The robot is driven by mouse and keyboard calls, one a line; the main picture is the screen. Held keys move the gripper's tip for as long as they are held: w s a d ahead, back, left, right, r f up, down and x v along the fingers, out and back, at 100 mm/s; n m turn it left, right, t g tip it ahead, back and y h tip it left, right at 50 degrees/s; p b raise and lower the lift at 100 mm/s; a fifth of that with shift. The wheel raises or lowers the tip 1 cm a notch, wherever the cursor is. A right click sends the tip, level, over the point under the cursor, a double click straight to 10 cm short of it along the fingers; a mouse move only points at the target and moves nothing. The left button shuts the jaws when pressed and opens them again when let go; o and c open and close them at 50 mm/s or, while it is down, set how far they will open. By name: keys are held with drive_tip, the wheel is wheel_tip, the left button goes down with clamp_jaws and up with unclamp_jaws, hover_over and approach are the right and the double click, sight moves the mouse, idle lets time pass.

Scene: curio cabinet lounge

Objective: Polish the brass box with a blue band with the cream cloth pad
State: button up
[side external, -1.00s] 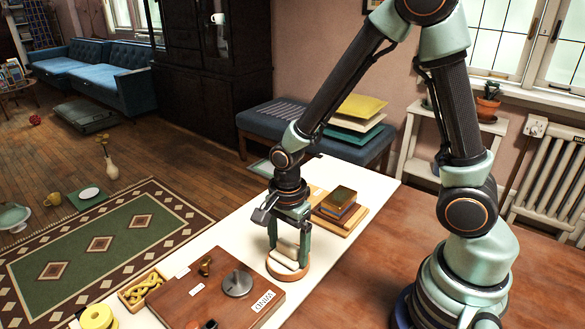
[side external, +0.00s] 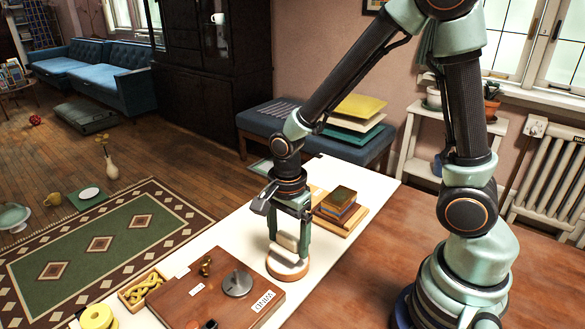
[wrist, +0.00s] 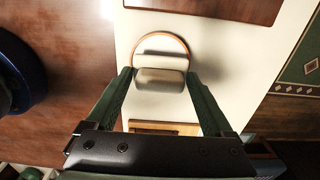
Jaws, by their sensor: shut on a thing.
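My gripper (side external: 289,246) points down over the white bench and is shut on the cream cloth pad (side external: 288,241). In the wrist view the pad (wrist: 160,86) sits between the two green fingers. It is held just above a round dish (side external: 289,273) with an orange-brown rim and pale inside; its rim also shows in the wrist view (wrist: 187,47). The brass box with a blue band (side external: 338,199) stands on a wooden board, to the right of and behind my gripper in the side view. My gripper is apart from the box. The box is not clear in the wrist view.
The wooden board (side external: 350,226) lies under the box. A brown case (side external: 212,307) with a grey disc (side external: 237,283) and a label lies front-left of the dish. A small tray (side external: 146,287) of yellow pieces stands farther left. The white surface around the dish is partly clear.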

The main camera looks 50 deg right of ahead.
sight(288, 235)
drive_tip(key=shift+r, duration=2.3)
